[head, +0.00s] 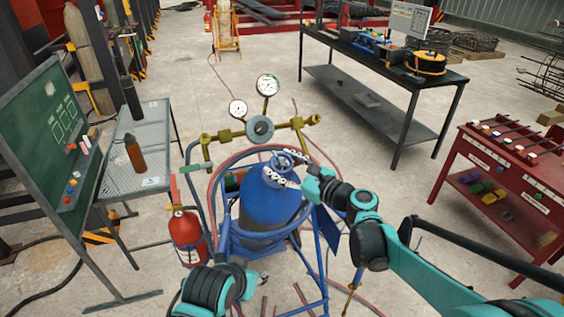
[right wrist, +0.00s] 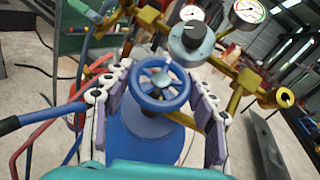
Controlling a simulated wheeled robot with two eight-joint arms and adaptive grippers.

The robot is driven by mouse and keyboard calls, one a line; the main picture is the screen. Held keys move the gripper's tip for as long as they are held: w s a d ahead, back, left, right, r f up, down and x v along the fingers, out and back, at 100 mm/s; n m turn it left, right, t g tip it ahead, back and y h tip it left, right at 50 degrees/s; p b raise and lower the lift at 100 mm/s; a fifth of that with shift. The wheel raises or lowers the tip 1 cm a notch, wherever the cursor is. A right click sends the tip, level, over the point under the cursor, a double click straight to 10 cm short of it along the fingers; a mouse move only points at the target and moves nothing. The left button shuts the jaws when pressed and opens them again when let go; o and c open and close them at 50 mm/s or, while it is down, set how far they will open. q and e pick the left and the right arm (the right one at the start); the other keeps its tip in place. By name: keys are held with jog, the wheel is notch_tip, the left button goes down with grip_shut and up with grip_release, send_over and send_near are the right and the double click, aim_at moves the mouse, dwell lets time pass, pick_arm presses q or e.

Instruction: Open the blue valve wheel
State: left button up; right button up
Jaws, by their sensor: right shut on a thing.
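The blue valve wheel (head: 284,160) sits on top of a blue gas cylinder (head: 268,208) in the middle of the head view. My right gripper (head: 283,167) reaches it from the right, with its fingers on either side of the wheel. In the right wrist view the spoked wheel (right wrist: 160,84) lies between the two finger pads of this gripper (right wrist: 158,97), which is shut on its rim. My left gripper (head: 257,280) is low in the head view, in front of the cylinder stand and away from the wheel. Its fingers are too small to tell.
A brass regulator (head: 259,129) with two gauges stands just behind the wheel. A red extinguisher (head: 186,234) and a grey table (head: 155,115) are left. A dark workbench (head: 440,75) and red cabinet (head: 510,170) are right. Hoses surround the cylinder.

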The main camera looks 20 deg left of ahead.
jog(key=n+g+p, duration=0.1)
jog(key=n+g, duration=0.1)
jog(key=g, duration=0.1)
jog(key=n+g+p, duration=0.1)
jog(key=n+g, duration=0.1)
jog(key=n, duration=0.1)
jog(key=shift+w+r+n+g+y+p, duration=0.2)
jog(key=shift+n+g+y+p, duration=0.1)
jog(key=shift+g+y+p, duration=0.1)
jog(key=n+g+h+p, duration=0.1)
jog(key=n+g, duration=0.1)
jog(key=n+g+p, duration=0.2)
jog(key=n+g, duration=0.1)
jog(key=shift+h, duration=0.4)
jog(key=n+g+h+p, duration=0.4)
jog(key=n+h+p, duration=0.1)
jog(key=n+p, duration=0.1)
jog(key=shift+a+p, duration=0.1)
jog(key=shift+p, duration=0.8)
jog(key=shift+f+n+g+h+p, duration=0.15)
jog(key=shift+n+g+h+p, duration=0.45)
jog(key=shift+n+h+p, duration=0.55)
jog(key=shift+f, duration=0.1)
jog(key=o, duration=1.2)
jog(key=shift+c, duration=0.2)
